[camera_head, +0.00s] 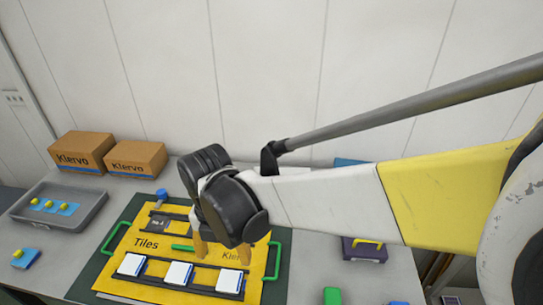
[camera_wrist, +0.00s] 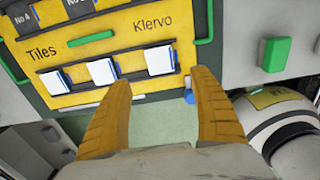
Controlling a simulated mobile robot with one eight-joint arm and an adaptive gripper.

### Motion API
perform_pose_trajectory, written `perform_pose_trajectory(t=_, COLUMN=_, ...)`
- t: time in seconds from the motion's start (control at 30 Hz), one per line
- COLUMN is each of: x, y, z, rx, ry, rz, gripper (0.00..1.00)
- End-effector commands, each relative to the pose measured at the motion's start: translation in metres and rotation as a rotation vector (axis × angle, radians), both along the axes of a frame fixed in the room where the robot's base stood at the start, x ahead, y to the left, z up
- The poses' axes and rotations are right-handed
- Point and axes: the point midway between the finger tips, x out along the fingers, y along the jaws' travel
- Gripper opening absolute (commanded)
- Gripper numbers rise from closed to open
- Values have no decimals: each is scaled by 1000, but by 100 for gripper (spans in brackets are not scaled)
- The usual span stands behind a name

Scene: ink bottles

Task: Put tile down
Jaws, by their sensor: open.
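The yellow board marked "Tiles" (camera_head: 120,248) lies on a dark green mat; it also fills the top of the wrist view (camera_wrist: 150,12). Three white tiles with blue edges sit in its front row: a left tile (camera_head: 131,264) (camera_wrist: 55,82), a middle tile (camera_head: 178,273) (camera_wrist: 102,71) and a right tile (camera_head: 229,281) (camera_wrist: 159,60). My gripper (camera_head: 223,252) (camera_wrist: 163,80) has yellow fingers spread wide with nothing between them. In the wrist view the right tile shows just beyond the gap between the fingertips. My wrist hides part of the board's right side in the head view.
A grey tray (camera_head: 88,208) with yellow pieces stands at the left, before two cardboard boxes (camera_head: 82,152) (camera_head: 136,157) by the wall. A purple box (camera_head: 362,252) and a green block (camera_head: 332,296) stand to the right. A green handle (camera_head: 272,262) rises at the board's right side.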

Motion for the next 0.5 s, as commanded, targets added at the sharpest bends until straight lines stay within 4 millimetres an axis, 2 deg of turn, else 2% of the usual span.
perform_pose_trajectory(t=0.07, x=3, y=-9, z=5, rx=8, ry=-9, rz=-63, gripper=72)
perform_pose_trajectory(t=0.17, x=12, y=-37, z=20, rx=42, ry=-40, rz=-293, gripper=72)
perform_pose_trajectory(t=0.27, x=22, y=-84, z=42, rx=112, ry=-86, rz=-686, gripper=72)
perform_pose_trajectory(t=0.33, x=26, y=-122, z=57, rx=181, ry=-117, rz=-1015, gripper=72)
perform_pose_trajectory(t=0.5, x=19, y=-210, z=82, rx=402, ry=-154, rz=-1810, gripper=72)
